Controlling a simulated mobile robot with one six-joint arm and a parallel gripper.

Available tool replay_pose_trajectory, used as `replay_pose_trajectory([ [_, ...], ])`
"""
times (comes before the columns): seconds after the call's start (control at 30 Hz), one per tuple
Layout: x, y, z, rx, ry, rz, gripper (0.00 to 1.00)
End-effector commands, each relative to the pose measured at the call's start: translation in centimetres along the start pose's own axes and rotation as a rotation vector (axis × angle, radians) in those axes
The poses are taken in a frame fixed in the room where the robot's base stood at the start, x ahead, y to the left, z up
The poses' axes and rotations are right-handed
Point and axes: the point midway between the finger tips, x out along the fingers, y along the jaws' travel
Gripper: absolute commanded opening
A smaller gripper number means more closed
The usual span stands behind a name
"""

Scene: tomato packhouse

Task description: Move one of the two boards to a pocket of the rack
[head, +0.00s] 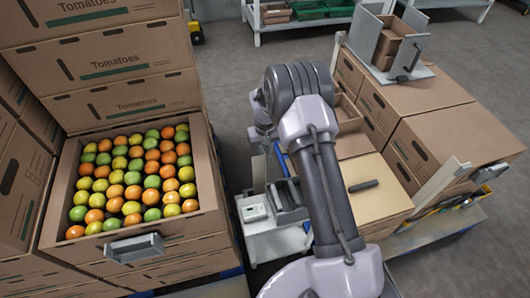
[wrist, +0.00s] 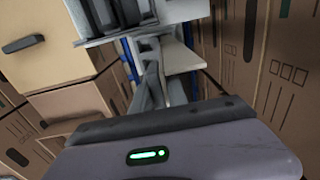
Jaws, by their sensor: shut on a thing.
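In the head view my arm hides the fingers. A thin grey plate (head: 259,172) shows below my wrist there, and looks like the held board. A grey slotted rack (head: 288,196) stands on a white cart (head: 275,243), right of and below that plate, partly behind my arm. In the wrist view the rack (wrist: 100,18) is at the top, beyond the fingers. I cannot make out the other board for sure.
A small white device (head: 253,212) sits on the cart. An open carton of tomatoes (head: 52,215) and stacked cartons stand at left. More cartons (head: 435,95) crowd the right, one with a dark slot-shaped piece (head: 363,186) on top.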

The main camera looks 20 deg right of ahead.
Motion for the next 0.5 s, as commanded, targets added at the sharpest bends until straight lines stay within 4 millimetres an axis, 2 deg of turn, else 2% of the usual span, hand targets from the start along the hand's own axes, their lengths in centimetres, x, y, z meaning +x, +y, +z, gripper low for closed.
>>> replay_pose_trajectory([
  [0.5,2.2,0.0,0.0,0.000,0.001,0.000,0.00],
])
